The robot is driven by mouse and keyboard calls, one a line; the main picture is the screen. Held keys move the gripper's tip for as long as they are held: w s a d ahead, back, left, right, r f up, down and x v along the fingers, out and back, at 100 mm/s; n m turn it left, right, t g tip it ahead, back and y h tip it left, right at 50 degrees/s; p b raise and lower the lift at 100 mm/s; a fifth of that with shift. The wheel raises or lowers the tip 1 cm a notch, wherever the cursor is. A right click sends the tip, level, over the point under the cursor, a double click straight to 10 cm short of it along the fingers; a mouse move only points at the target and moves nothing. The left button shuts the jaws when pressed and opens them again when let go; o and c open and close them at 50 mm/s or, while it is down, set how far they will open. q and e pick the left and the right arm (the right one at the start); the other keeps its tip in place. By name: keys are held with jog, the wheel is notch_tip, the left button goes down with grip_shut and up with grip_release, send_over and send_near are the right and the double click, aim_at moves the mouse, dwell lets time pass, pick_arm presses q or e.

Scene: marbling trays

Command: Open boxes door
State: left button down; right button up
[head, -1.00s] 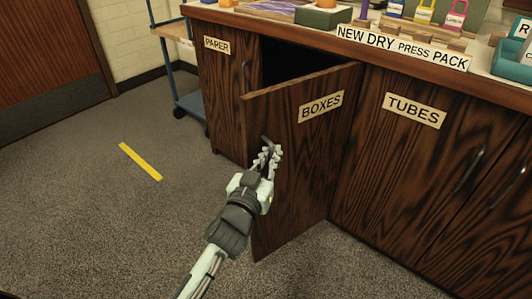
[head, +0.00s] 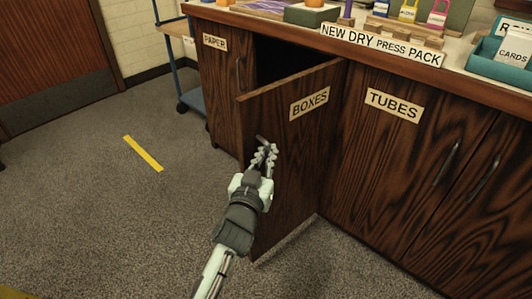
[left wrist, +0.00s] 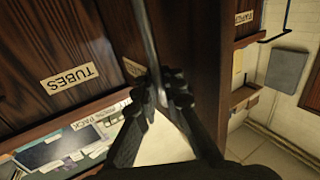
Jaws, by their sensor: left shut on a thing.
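The boxes door (head: 300,150), dark wood with a BOXES label (head: 309,104), stands swung partly out from the cabinet. A dark opening (head: 280,62) shows behind its top edge. My left gripper (head: 264,155) is at the door's outer side, shut on the door's handle (head: 261,140). In the left wrist view, the fingers (left wrist: 160,92) close around the metal bar handle (left wrist: 146,40), and the door (left wrist: 190,40) fills the area behind it. The inside of the compartment is too dark to make out. My right gripper is not in view.
The paper door (head: 218,80) to the left and the tubes door (head: 390,150) to the right are shut. A blue cart (head: 190,98) stands beyond the cabinet's left end. The carpet left of the door is clear, with a yellow strip (head: 143,153).

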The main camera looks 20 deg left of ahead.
pick_arm(q)
jog(key=shift+s+a+f, duration=0.1)
jog(key=shift+a+f, duration=0.1)
jog(key=c, duration=1.6)
grip_release()
jog(key=shift+r, duration=0.1)
jog(key=shift+d, duration=0.1)
